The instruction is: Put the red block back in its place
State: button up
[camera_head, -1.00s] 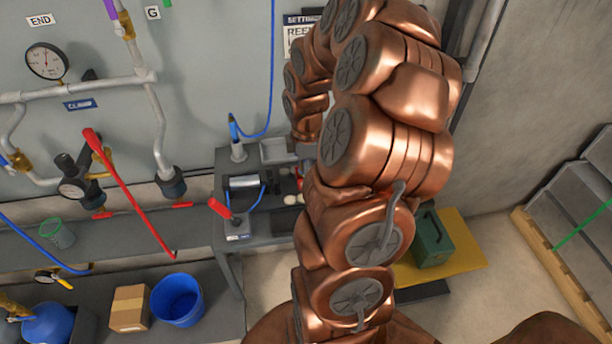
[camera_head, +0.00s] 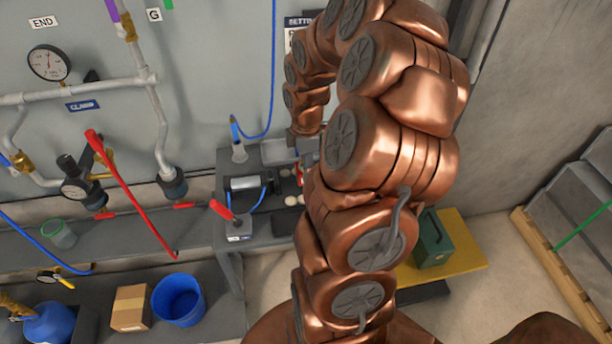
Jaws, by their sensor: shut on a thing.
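My copper-coloured arm fills the middle of the view and bends down over a small grey bench. My gripper (camera_head: 306,150) is at its far end, a grey part mostly hidden behind the nearer arm links. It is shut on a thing. A small bit of red (camera_head: 299,177) shows just below it, at the edge of my arm; this looks like the red block, but most of it is hidden. I cannot see the fingertips' contact or whether the block touches the bench.
The grey bench (camera_head: 262,222) carries a clamp fixture with a red lever (camera_head: 222,210), a metal cylinder (camera_head: 245,184), a blue-tipped tool (camera_head: 237,140) and pale round pieces. A grey tray (camera_head: 275,152) lies at the back. A green box (camera_head: 433,243) stands right of my arm.

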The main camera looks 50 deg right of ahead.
jog(key=shift+r+p, duration=1.1)
jog(key=shift+r, duration=2.8)
jog(key=shift+w, duration=0.1)
jog(key=w+d+p, duration=0.3)
jog(key=w+p, duration=0.1)
jog(key=w, duration=1)
jog(key=shift+w+d+p, duration=0.2)
jog(key=shift+w+p, duration=0.2)
jog(key=shift+f, duration=0.1)
jog(key=shift+f+b, duration=2.45)
jog(key=shift+f, duration=2.75)
